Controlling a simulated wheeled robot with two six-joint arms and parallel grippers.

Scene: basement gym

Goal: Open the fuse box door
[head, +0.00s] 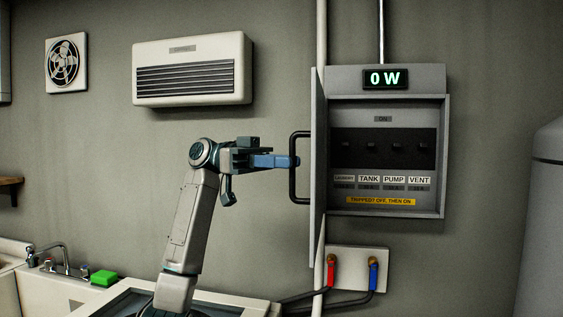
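The grey fuse box (445,160) is on the wall at right. Its door (318,150) stands swung out at the box's left side, seen nearly edge-on, so the inside shows. A black bar handle (293,185) sticks out to the left from the door's outer face. My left gripper (294,161) comes in from the left, its blue fingertips at the upper half of the handle bar. The fingers overlap in this view, so I cannot tell whether they are closed on the bar. My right gripper is not in view.
Inside the box are several dark switches (397,147) above labels and a yellow strip (381,200). A display (385,78) on top reads 0 W. Below are red (331,271) and blue (373,275) valves with hoses. A sink (42,290) and green sponge (104,278) are at lower left.

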